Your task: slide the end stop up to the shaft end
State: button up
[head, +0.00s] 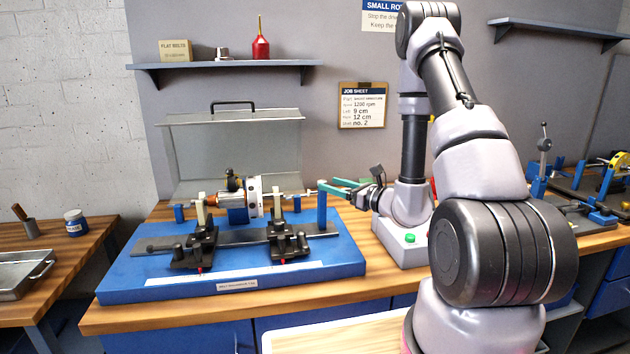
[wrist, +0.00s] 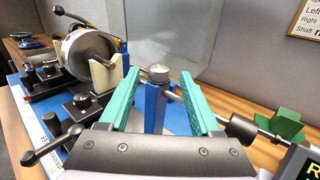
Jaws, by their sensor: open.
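The end stop looks like the blue upright post (head: 322,205) at the right end of the blue balancing bench. In the wrist view the post (wrist: 155,104) has a round metal piece on top. My gripper (head: 340,187) has green fingers and is at the post's upper part. In the wrist view the open gripper (wrist: 161,100) has a finger on each side of the post, with gaps visible. The rotor (head: 254,196) rests across cream supports (head: 201,208) to the left. Its shaft (head: 290,195) points toward the post. The exact gap between shaft end and stop cannot be told.
The blue bench base (head: 330,262) carries black clamp carriages (head: 288,245) with knobs and levers. A raised clear guard (head: 240,150) stands behind. A job sheet (head: 362,107) hangs on the wall. A grey control box (head: 405,248) with a green button stands right of the bench.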

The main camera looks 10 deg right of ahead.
jog(key=x, duration=0.7)
jog(key=shift+w+a, duration=0.15)
grip_shut()
dwell(1.2)
